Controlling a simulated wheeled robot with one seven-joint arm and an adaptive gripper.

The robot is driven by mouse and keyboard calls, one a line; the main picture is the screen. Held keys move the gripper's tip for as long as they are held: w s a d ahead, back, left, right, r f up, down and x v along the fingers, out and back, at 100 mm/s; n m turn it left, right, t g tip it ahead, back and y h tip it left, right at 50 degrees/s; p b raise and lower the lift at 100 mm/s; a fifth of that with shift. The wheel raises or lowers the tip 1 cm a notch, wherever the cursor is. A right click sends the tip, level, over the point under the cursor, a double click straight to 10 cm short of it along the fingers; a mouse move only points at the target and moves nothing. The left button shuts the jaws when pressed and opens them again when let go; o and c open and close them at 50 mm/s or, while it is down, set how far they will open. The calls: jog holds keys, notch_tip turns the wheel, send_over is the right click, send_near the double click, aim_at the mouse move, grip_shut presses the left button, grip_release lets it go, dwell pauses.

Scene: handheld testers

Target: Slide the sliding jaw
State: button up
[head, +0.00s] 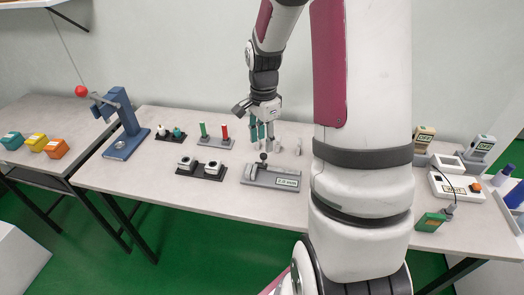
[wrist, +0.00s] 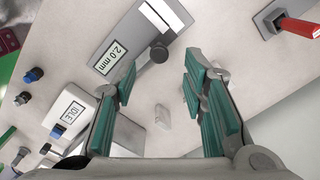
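A grey measuring device (head: 256,181) lies on the table, with a small display on its right part. It also shows at the top of the wrist view (wrist: 127,38), where its display (wrist: 110,57) reads "2.0 mm". A dark round knob (head: 263,157) stands up from its sliding part; the knob also shows in the wrist view (wrist: 158,53). My gripper (head: 262,138) hangs above and behind the device, pointing down. In the wrist view its teal fingers (wrist: 160,78) are spread wide with nothing between them. The knob lies just beyond the fingertips and looks untouched.
Black and grey stands with small parts (head: 201,172) and a red-and-green pin stand (head: 216,142) sit to the left. A blue press (head: 122,125) with a red ball stands farther left. A white tester (head: 456,190) and a green meter (head: 430,222) are at the right. Small pale pieces lie near the gripper.

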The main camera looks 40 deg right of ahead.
aim_at(264, 155)
notch_tip(264, 155, down, 5)
jog(key=shift+r, duration=0.1)
dwell(0.3)
jog(key=shift+s, duration=0.1)
grip_shut()
